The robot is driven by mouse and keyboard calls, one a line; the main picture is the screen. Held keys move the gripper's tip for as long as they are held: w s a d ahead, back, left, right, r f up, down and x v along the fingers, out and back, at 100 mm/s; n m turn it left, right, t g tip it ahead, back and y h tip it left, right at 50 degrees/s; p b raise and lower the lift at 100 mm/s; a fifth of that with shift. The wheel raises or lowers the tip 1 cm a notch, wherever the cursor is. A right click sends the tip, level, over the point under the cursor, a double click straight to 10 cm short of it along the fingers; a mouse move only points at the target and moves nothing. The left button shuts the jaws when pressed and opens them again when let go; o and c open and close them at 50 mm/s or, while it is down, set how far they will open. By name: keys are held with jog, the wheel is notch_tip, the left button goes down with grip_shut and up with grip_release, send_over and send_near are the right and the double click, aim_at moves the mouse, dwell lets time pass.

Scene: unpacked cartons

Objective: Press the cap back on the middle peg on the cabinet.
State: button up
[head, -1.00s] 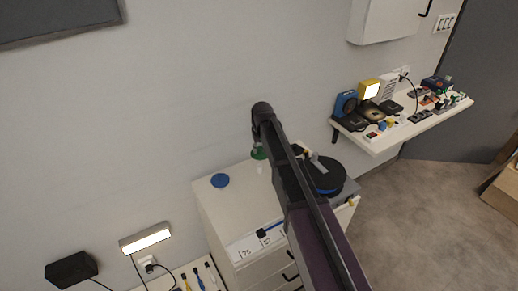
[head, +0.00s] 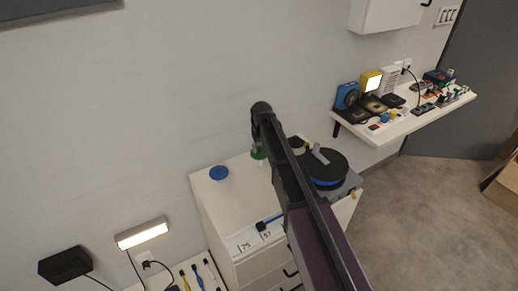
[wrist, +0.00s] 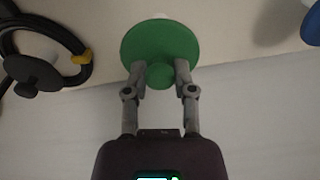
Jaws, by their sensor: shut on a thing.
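The cap is a green disc with a round knob, seen close in the wrist view (wrist: 160,42). My gripper (wrist: 160,68) is shut on its knob, one finger on each side. In the head view the green cap (head: 258,153) shows beside my arm, over the back of the white cabinet top (head: 228,205). My arm hides much of the area around it. A small pale tip shows just beyond the cap's edge in the wrist view; I cannot tell whether it is the middle peg. Whether the cap touches a peg is hidden.
A blue disc (head: 219,173) is at the cabinet's back left. A black and blue round device (head: 325,170) stands on its right. A blue-handled tool (head: 270,221) lies near the front edge. The wall is close behind. A crowded shelf (head: 390,133) is at the right.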

jog(key=shift+f+b, duration=0.95)
dwell(0.7)
jog(key=o, duration=1)
jog(key=shift+c, duration=0.2)
jog(key=o, duration=0.4)
jog(key=shift+c, duration=0.2)
jog(key=shift+r, duration=0.1)
jog(key=shift+r+p, duration=3.45)
jog(key=shift+p, duration=0.1)
